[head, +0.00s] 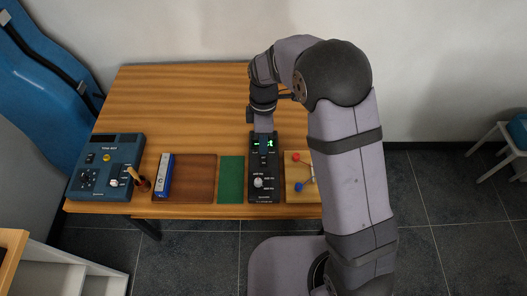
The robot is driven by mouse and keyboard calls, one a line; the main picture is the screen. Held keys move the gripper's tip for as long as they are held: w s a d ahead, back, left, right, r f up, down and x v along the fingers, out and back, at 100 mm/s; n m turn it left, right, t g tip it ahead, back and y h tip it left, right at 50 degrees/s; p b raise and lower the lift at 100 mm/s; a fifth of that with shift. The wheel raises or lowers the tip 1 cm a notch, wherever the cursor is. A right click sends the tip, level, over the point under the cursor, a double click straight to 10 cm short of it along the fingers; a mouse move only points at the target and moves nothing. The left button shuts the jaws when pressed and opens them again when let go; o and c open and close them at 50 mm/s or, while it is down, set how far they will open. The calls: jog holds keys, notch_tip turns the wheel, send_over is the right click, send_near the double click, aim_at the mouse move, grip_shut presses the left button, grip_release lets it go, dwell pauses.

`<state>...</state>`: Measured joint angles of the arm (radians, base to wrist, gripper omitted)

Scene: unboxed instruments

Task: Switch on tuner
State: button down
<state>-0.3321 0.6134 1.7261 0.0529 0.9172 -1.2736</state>
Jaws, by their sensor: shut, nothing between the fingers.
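A narrow black box (264,192), which looks like the tuner, lies on the wooden table near its front edge. Its small display shows green lit marks (269,143). A pale knob (258,183) with small white labels sits on its lower half. My gripper (264,130) is shut and empty at the far end of this box, pointing down. It covers part of the box's top end. I cannot tell whether the fingertips touch the box.
A blue box (103,168) with a dark screen and knobs stands at the table's left. Beside it are a wooden-handled item (139,180), a brown tray (195,178) holding a blue-and-white item (165,175), and a green mat (231,180). A wooden board (294,181) with red and blue balls lies right.

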jog(key=shift+s+r+b, duration=0.2)
jog(key=shift+r+b, duration=0.1)
jog(key=shift+r, duration=0.95)
jog(key=shift+s+r+b, duration=0.15)
jog(key=shift+r+b, duration=0.1)
jog(key=shift+r, duration=0.95)
jog(key=s+d+f+m, duration=0.3)
jog(key=s+f+m, duration=0.35)
jog(key=m, duration=0.65)
jog(key=s+d+r+m, duration=0.3)
jog(key=s+d, duration=0.5)
jog(key=s, duration=0.3)
jog(key=d+r, duration=0.1)
jog(key=w+d+m+t, duration=0.1)
jog(key=d+r+m, duration=0.1)
jog(key=shift+w+d+r, duration=0.2)
jog(key=shift+d+r, duration=0.1)
